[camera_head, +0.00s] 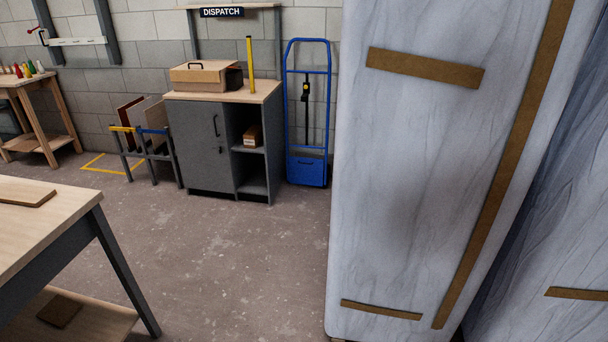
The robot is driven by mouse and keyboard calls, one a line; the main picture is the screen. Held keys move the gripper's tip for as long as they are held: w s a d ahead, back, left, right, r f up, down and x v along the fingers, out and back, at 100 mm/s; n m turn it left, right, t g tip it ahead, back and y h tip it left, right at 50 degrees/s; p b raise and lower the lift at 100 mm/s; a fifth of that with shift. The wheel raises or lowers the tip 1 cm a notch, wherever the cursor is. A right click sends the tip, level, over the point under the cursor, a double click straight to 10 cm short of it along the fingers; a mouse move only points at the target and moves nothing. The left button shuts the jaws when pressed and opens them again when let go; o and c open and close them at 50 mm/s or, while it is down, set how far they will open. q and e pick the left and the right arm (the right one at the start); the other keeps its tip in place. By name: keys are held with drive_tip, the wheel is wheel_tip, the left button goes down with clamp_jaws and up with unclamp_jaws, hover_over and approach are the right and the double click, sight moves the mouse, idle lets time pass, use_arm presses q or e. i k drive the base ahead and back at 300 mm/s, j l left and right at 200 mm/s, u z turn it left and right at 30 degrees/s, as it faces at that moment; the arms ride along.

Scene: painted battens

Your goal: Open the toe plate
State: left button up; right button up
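A blue hand truck (329,110) stands upright against the block wall at the back, just right of the dispatch cabinet. Its toe plate (307,172) is the solid blue panel at the bottom of the frame. The plate appears folded up flat against the frame, with a small dark handle or slot near its top. A black strap or post with a yellow part (305,92) runs down the middle of the truck. Neither of my grippers is in view.
A grey cabinet (199,148) with a wooden top carries a cardboard box (199,75). A large wrapped panel (400,210) with brown tape blocks the right side. A workbench (75,215) stands at the near left. Bare concrete floor (240,250) lies between them, leading towards the truck.

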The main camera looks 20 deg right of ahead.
sight(310, 172)
drive_tip(key=i, duration=0.85)
drive_tip(key=i+z, duration=0.1)
drive_tip(key=i, duration=0.7)
drive_tip(key=i+j, duration=0.15)
drive_tip(key=i, duration=0.7)
drive_tip(key=i+j, duration=0.1)
drive_tip(key=i, duration=0.75)
drive_tip(key=l+z, duration=0.05)
